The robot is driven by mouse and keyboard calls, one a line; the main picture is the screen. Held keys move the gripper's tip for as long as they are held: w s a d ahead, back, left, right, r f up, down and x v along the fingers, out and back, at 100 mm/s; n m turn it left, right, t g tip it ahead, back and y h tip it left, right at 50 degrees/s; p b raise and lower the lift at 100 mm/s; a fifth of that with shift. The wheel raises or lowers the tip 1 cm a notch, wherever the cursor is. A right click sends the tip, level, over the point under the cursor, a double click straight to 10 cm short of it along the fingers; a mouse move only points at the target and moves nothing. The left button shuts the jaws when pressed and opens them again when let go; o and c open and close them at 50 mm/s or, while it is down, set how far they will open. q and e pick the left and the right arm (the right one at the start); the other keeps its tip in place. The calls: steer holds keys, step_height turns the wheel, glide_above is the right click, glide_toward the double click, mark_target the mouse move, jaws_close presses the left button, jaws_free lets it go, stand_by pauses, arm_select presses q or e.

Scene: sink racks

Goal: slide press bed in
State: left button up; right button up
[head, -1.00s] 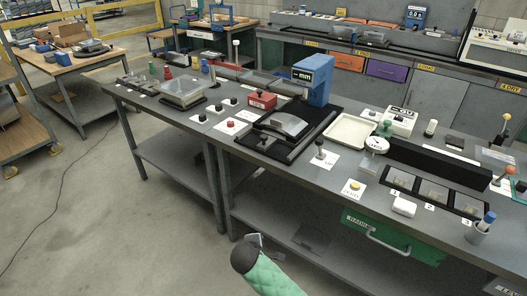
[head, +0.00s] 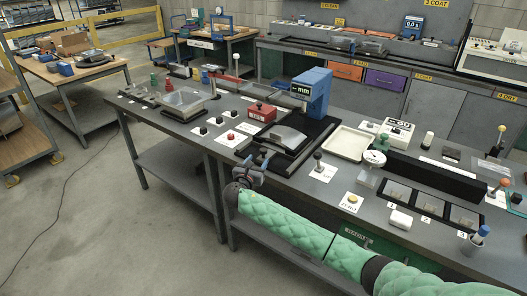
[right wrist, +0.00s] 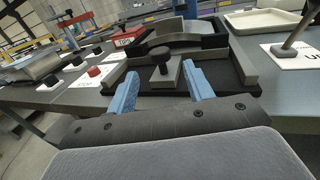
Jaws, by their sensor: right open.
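The blue press (head: 312,92) with its small display stands on the near bench. The press bed (head: 284,139), a grey block with a curved glossy piece, lies in a black frame (head: 326,126) and sticks out in front of the press. In the right wrist view the curved piece (right wrist: 182,38) lies behind a black knob (right wrist: 161,57) on a grey block (right wrist: 166,76). My right gripper (head: 256,168) is at the frame's front edge. Its blue fingers (right wrist: 161,88) are open, one on each side of the knob block, apparently not gripping it. My left gripper is not in view.
A red box (head: 262,112) stands left of the bed. Buttons on white cards (head: 228,138) lie at left. A dial gauge (head: 375,158) is further right.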

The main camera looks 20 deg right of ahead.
mark_target(262, 154)
steer(key=p+x, duration=0.2)
steer(key=x, duration=0.4)
steer(key=shift+w+d+r, duration=0.1)
steer(key=shift+w+d, duration=0.05)
steer(key=shift+w, duration=0.05)
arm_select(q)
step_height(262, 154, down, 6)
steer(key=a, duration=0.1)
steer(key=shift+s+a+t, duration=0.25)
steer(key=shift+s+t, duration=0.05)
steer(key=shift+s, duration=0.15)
arm_select(e)
steer(key=shift+w+d, duration=0.35)
steer(key=shift+w, duration=0.1)
